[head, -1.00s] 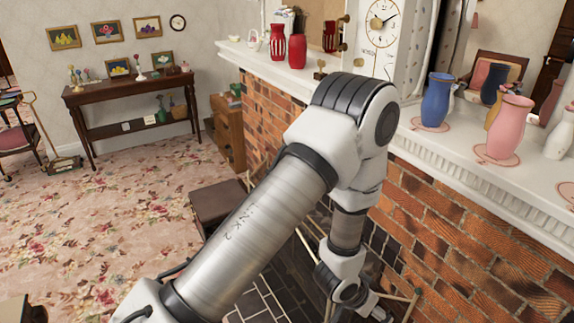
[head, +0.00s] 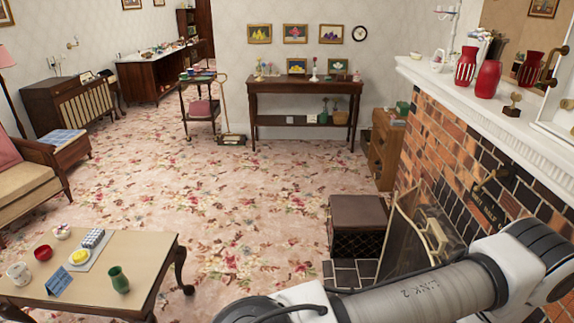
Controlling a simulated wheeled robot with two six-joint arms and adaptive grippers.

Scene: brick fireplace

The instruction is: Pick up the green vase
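A small green vase (head: 119,279) stands upright on the low coffee table (head: 152,250) at the bottom left of the head view, near the table's right front side. Green vase-like objects (head: 323,114) also show on the lower shelf of the console table by the back wall; they are too small to tell clearly. Neither of my grippers is in view.
The coffee table also holds a red bowl (head: 43,253), a white mug (head: 18,272), a yellow item (head: 80,257) and a blue card (head: 59,283). Patterned carpet lies open in the middle. A dark box (head: 357,222) and the brick fireplace (head: 455,160) are right.

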